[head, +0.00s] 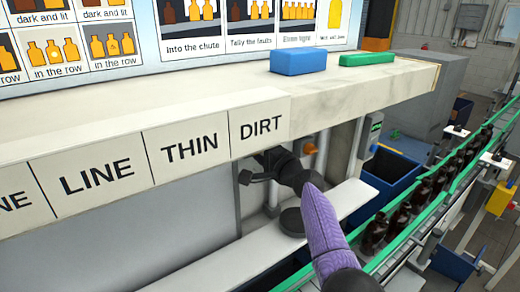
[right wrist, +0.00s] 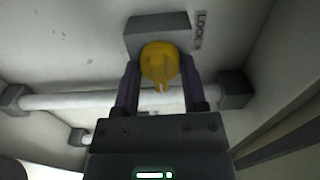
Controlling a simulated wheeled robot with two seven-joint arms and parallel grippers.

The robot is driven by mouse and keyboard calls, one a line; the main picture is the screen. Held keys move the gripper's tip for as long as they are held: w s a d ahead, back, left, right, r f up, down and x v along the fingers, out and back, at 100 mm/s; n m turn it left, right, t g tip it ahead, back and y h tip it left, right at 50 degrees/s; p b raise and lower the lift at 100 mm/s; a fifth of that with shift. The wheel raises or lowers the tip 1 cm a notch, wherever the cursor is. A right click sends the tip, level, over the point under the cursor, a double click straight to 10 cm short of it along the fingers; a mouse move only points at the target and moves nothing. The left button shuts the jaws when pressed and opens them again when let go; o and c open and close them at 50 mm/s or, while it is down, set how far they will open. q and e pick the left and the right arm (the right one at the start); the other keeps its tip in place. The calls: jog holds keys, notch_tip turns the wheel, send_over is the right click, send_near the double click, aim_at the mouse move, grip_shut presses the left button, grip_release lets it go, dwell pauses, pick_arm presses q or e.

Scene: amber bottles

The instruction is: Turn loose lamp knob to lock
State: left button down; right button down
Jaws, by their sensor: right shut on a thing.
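The yellow lamp knob (right wrist: 158,62) sits at a grey block (right wrist: 157,32) in the right wrist view, its narrow ridge pointing down in the picture. A LOCK label (right wrist: 201,28) is to the upper right of the knob. The two purple fingers of my right gripper (right wrist: 160,84) are on either side of the knob, shut on it. In the head view my right arm (head: 325,232) reaches under the labelled ledge, which hides the fingertips and the knob. My left gripper is not in view.
White tubes (right wrist: 80,102) with grey end brackets run behind the gripper. In the head view a ledge (head: 190,145) reads LINE, THIN and DIRT, with blue (head: 298,61) and green (head: 367,58) blocks on top. A conveyor of dark bottles (head: 400,212) runs at right.

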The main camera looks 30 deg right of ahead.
jog(key=shift+m, duration=0.3)
dwell(0.4)
jog(key=shift+c, duration=0.7)
grip_release()
jog(key=s+d+p, duration=0.1)
jog(key=s+p, duration=0.1)
jog(key=s, duration=0.8)
jog(key=shift+d, duration=0.2)
